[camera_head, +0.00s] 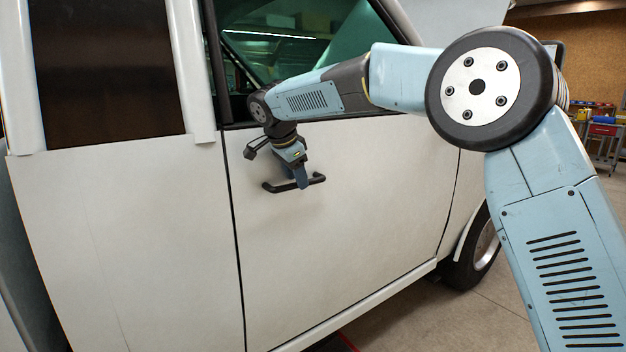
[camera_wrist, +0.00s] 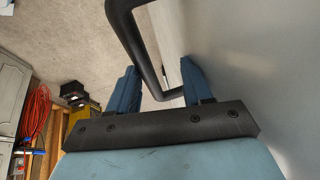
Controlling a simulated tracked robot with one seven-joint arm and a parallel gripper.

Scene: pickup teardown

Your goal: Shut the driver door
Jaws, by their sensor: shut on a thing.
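The white driver door (camera_head: 340,235) fills the middle of the head view, with a dark window in its upper part. A thin dark seam runs down its left edge; the door looks flush or nearly flush with the body, and I cannot tell if it is latched. The black bar handle (camera_head: 274,187) sits below the window, near the left edge. My gripper (camera_head: 301,180) is at the handle, shut on it. In the wrist view, the handle (camera_wrist: 140,40) passes between the two blue fingers of my gripper (camera_wrist: 160,88), beside the pale door surface (camera_wrist: 250,60).
The pickup's white rear body panel (camera_head: 130,235) lies left of the door. A front wheel (camera_head: 484,243) shows at the right. A tool cart (camera_head: 602,130) stands far right. In the wrist view, a cabinet (camera_wrist: 12,95) and a red coiled hose (camera_wrist: 36,115) are at the left.

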